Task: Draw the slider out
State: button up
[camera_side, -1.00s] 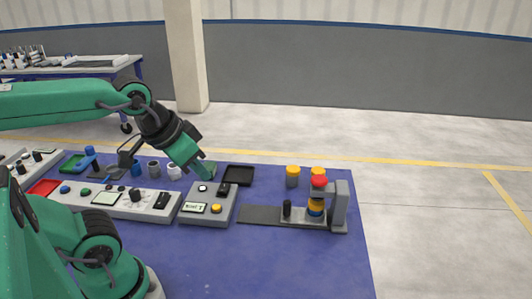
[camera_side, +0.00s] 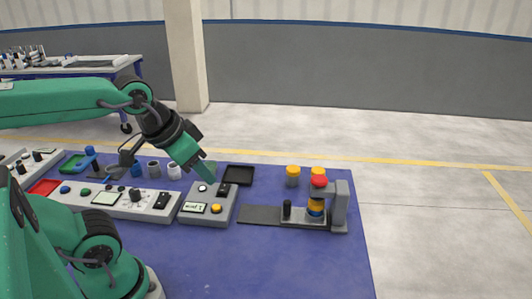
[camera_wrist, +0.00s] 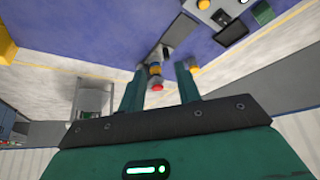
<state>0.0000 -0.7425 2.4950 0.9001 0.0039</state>
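The slider (camera_side: 302,217) is a light grey plate with a black upright knob (camera_side: 287,208) at its left end. It sits at the right end of a dark grey track (camera_side: 257,214), under a grey arched stand (camera_side: 340,207) with a red knob (camera_side: 319,181). A stack with yellow and blue bands (camera_side: 316,206) stands under the red knob. My gripper (camera_side: 208,176) is above the control box, well left of the slider and apart from it. In the wrist view its fingers (camera_wrist: 158,86) are open, with nothing held; the stack and red knob show far beyond them.
A control box (camera_side: 207,217) with a small display and yellow button lies left of the track. A black tray (camera_side: 238,174) is behind it. Yellow-topped pieces (camera_side: 293,176) stand behind the slider. The blue table (camera_side: 260,265) is clear in front.

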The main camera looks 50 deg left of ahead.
jog(key=shift+o, duration=0.6)
jog(key=shift+w, duration=0.45)
jog(key=m+g, duration=0.5)
jog(key=m, duration=0.2)
send_over(287, 201)
jog(key=f, duration=1.4)
jog(key=shift+s+d+f, duration=0.1)
jog(key=shift+s, duration=0.2)
jog(key=shift+w+f+g, duration=0.3)
jog(key=shift+f, duration=0.3)
jog(key=shift+f, duration=3.9)
grip_shut()
